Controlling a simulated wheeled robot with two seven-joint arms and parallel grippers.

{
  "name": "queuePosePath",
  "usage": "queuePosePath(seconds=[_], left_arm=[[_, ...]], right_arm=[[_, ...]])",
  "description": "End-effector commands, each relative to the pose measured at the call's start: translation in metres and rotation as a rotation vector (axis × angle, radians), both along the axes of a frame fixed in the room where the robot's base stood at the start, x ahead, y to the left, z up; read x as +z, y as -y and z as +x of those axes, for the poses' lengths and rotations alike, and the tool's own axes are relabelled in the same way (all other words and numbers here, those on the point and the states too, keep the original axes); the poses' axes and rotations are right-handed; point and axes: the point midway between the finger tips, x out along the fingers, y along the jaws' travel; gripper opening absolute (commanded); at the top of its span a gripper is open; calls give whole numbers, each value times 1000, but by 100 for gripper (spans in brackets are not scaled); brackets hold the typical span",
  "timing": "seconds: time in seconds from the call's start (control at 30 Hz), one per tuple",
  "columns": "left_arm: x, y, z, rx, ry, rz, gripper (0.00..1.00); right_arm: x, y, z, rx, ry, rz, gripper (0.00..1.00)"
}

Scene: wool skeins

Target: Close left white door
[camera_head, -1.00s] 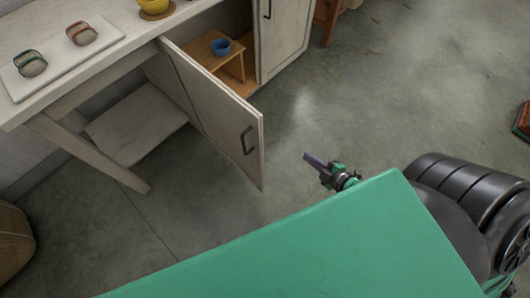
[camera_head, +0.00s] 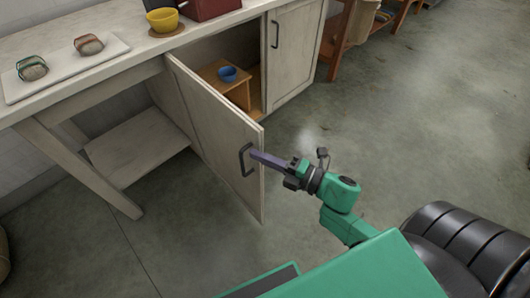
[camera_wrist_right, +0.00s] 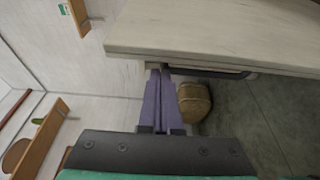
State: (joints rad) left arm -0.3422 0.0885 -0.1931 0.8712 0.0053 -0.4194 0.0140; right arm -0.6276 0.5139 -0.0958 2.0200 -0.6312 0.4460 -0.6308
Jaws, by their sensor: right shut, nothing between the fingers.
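The left white door (camera_head: 210,118) of the cabinet stands open in the head view, swung out over the floor. Its dark handle (camera_head: 246,160) is near the free edge. My right gripper (camera_head: 254,156) has its long purple fingers shut and empty, with the tips at the handle; whether they touch it I cannot tell. In the right wrist view the shut fingers (camera_wrist_right: 161,95) point toward a pale panel (camera_wrist_right: 220,32), apparently the door, with a dark handle (camera_wrist_right: 205,72) along its lower side. My left gripper is not in view.
Inside the cabinet a blue bowl (camera_head: 227,74) stands on a small wooden stand (camera_head: 239,92). The right white door (camera_head: 293,52) is shut. A tray (camera_head: 60,80) with skeins and a yellow bowl (camera_head: 162,20) sit on the counter. The floor right of the door is clear.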

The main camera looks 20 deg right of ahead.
Motion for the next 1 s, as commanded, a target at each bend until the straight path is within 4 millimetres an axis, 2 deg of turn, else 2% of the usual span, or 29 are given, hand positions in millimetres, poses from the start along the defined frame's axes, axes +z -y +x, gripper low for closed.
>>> queuePosePath(seconds=[0.13, 0.63, 0.83, 1.0], left_arm=[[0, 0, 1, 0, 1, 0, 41], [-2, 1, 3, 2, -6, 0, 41], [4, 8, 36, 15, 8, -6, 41], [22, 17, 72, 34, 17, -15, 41]], right_arm=[[0, 13, 4, 0, -1, 1, 0], [-2, 20, 6, 12, 0, 0, 0], [-6, 43, 14, 60, 1, -4, 0], [-8, 78, 27, 137, 2, -7, 0]])
